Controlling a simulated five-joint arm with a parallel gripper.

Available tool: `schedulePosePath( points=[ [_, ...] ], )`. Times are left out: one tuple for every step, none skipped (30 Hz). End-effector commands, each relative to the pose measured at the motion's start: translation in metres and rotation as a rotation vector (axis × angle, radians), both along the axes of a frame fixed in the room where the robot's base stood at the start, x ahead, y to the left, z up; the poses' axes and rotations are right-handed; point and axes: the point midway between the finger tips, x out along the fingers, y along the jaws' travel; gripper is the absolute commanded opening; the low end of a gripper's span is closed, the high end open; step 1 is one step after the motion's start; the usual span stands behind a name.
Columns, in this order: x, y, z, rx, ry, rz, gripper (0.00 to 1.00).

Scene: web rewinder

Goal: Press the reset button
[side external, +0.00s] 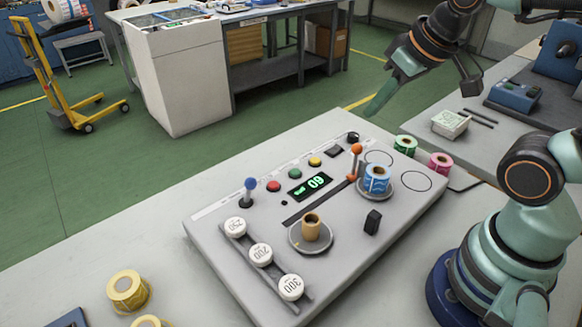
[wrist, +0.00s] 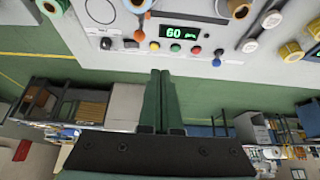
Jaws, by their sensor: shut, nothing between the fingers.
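A grey control panel (side external: 215,215) lies on the bench and carries a red button (side external: 273,186), a green button (side external: 294,174) and a yellow button (side external: 315,162) in a row behind a display (side external: 310,186). Their labels are too small to read, so I cannot tell which is the reset button. The wrist view also shows the red (wrist: 195,51), green (wrist: 181,47) and yellow (wrist: 154,46) buttons, beyond my fingertips. My gripper (side external: 369,112) is shut and empty, raised near the panel's back right corner and apart from the buttons. It also shows in the wrist view (wrist: 161,72).
A blue-knobbed lever (side external: 249,184) stands left of the buttons and an orange-knobbed lever (side external: 356,150) right of them. A blue label roll (side external: 376,179), a brown core (side external: 311,227) and several white weights (side external: 261,253) sit on the panel. Green (side external: 405,145) and pink (side external: 440,163) rolls stand behind.

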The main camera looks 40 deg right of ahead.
Motion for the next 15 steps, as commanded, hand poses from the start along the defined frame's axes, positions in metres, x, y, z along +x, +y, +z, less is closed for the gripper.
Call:
schedulePosePath(
  points=[
    [0.001, 0.000, 0.000, 0.002, 0.000, -0.004, 0.00],
    [0.002, 0.000, -0.001, 0.004, -0.001, -0.008, 0.00],
    [0.005, 0.000, -0.001, 0.008, -0.002, -0.016, 0.00],
    [0.007, 0.000, -0.002, 0.013, -0.004, -0.026, 0.00],
    [0.010, -0.001, -0.004, 0.019, -0.006, -0.038, 0.00],
    [0.016, -0.001, -0.005, 0.030, -0.010, -0.059, 0.00],
    [0.020, -0.001, -0.007, 0.039, -0.013, -0.078, 0.00],
    [0.026, -0.002, -0.009, 0.050, -0.017, -0.098, 0.00],
    [0.034, -0.002, -0.013, 0.066, -0.023, -0.128, 0.00],
    [0.040, -0.003, -0.015, 0.079, -0.029, -0.153, 0.00],
    [0.047, -0.003, -0.018, 0.094, -0.035, -0.178, 0.00],
    [0.055, -0.004, -0.023, 0.113, -0.043, -0.213, 0.00],
    [0.061, -0.004, -0.026, 0.128, -0.049, -0.239, 0.00],
    [0.068, -0.005, -0.030, 0.143, -0.056, -0.264, 0.00],
    [0.076, -0.006, -0.034, 0.163, -0.066, -0.298, 0.00]
  ],
)
